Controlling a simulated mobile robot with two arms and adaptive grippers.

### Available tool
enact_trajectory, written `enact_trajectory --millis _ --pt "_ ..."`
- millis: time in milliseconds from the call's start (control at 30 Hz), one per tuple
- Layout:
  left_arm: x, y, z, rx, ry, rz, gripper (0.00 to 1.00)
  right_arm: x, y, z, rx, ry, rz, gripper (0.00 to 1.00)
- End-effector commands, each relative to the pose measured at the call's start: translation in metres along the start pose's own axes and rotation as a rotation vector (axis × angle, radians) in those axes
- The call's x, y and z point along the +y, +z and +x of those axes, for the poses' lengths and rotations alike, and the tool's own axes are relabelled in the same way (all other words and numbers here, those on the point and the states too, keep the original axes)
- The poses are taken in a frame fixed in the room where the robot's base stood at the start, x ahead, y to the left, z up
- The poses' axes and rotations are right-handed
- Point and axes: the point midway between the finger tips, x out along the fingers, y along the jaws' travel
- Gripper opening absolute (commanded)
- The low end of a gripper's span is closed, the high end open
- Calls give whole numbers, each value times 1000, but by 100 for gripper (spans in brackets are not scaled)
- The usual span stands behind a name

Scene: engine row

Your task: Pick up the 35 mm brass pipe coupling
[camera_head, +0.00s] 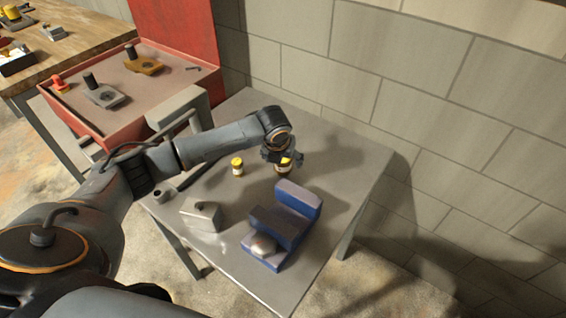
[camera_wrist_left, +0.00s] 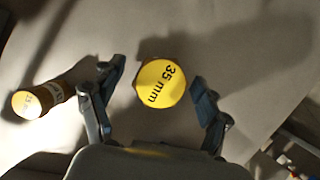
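The 35 mm coupling (camera_wrist_left: 160,84) shows its round yellow top, marked "35 mm", in the left wrist view. In the head view the coupling (camera_head: 284,168) stands on the grey table, partly hidden by my left gripper (camera_head: 284,158). My left gripper (camera_wrist_left: 156,78) is open, with one finger on each side of the coupling and a visible gap to both fingers. A second yellow-topped brass piece (camera_wrist_left: 38,100) is outside the left finger; in the head view this piece (camera_head: 237,167) stands left of the gripper. My right gripper is not in view.
On the grey table (camera_head: 345,168), a blue stepped block (camera_head: 285,222) stands in front of the gripper and a grey metal block (camera_head: 202,216) at front left. A red tray bench (camera_head: 125,75) adjoins at left. A block wall (camera_head: 400,70) rises behind.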

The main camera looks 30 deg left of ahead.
Motion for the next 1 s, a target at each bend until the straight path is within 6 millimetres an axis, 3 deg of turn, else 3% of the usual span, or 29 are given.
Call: enact_trajectory --millis 33,333,667,1000 --pt "0 0 0 0 0 0 66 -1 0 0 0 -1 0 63" --pt "0 0 0 0 1 -1 6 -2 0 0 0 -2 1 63" --pt "0 6 -10 -5 0 -2 6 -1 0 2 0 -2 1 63" --pt "0 31 -70 -7 -1 -3 6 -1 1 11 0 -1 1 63"
